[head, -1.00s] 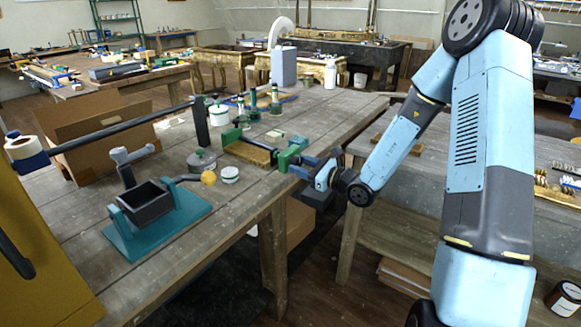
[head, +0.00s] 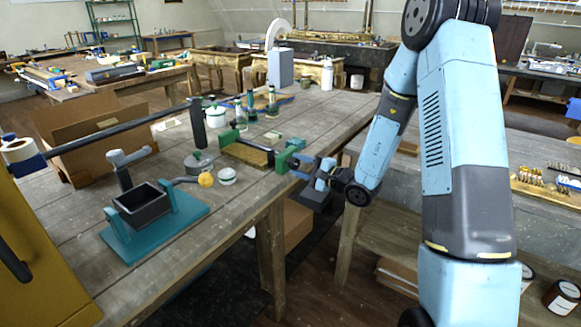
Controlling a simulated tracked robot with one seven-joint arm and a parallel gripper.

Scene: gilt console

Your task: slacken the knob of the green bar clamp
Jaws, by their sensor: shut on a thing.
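The green bar clamp (head: 283,159) sits at the right edge of the wooden workbench, with a green jaw at each end of a yellowish wooden piece (head: 246,154). Its knob is hidden at my gripper. My gripper (head: 302,172) reaches in from the right, level with the clamp's right end and just off the bench edge. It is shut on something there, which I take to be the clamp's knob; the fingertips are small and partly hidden.
A teal stand with a dark tilting box (head: 143,206) is at the front left of the bench. A grey round pot (head: 199,163), a small white tin (head: 227,176) and several green-topped bottles stand near the clamp. A cardboard box (head: 105,143) is behind. An aisle separates the right bench.

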